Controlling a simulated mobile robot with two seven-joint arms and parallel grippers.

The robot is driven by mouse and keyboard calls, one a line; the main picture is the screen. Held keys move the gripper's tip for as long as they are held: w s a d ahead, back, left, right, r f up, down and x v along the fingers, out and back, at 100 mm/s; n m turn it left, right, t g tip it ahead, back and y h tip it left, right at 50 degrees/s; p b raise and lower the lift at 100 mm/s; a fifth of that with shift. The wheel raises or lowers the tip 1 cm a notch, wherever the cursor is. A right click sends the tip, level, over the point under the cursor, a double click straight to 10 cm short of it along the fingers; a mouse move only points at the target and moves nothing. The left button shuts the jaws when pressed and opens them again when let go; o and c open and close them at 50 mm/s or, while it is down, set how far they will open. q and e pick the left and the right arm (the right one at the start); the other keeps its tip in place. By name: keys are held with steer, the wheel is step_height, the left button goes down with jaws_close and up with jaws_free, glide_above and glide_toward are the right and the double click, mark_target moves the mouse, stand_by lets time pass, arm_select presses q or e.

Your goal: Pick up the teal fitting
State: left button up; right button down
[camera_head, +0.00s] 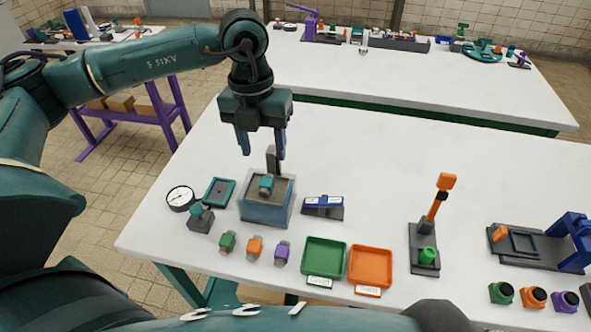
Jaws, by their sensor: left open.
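The teal fitting (266,184) sits on top of the blue-grey block-shaped stand (266,212), in front of a dark upright post (272,158). My left gripper (262,153) points down above and slightly behind the stand. Its two fingers are apart with nothing held between them, and the fitting shows in front of and below them. My right gripper is not in the view.
A gauge (181,198) and a teal tray (219,192) lie left of the stand. Green, orange and purple fittings (255,247) stand in front. A green tray (324,262), orange tray (370,267) and orange-handled lever (436,205) are right. The table behind the stand is clear.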

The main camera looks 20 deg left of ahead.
arm_select(q)
steer(key=w+a, duration=0.1)
steer(key=a, duration=0.1)
steer(key=y, duration=0.1)
glide_above(266, 181)
steer(key=f, duration=0.4)
steer(key=f+p, duration=0.1)
steer(key=f, duration=0.1)
steer(key=shift+s+a+f, duration=0.2)
steer(key=shift+s+a, duration=0.1)
steer(key=shift+s, duration=0.05)
steer(key=f, duration=0.3)
steer(key=f+p, duration=0.1)
steer(key=shift+w+d+f, duration=0.3)
steer(key=shift+w+f, duration=0.05)
steer(key=shift+f, duration=0.55)
steer(key=shift+c, duration=0.5)
steer(key=shift+r, duration=0.1)
jaws_close()
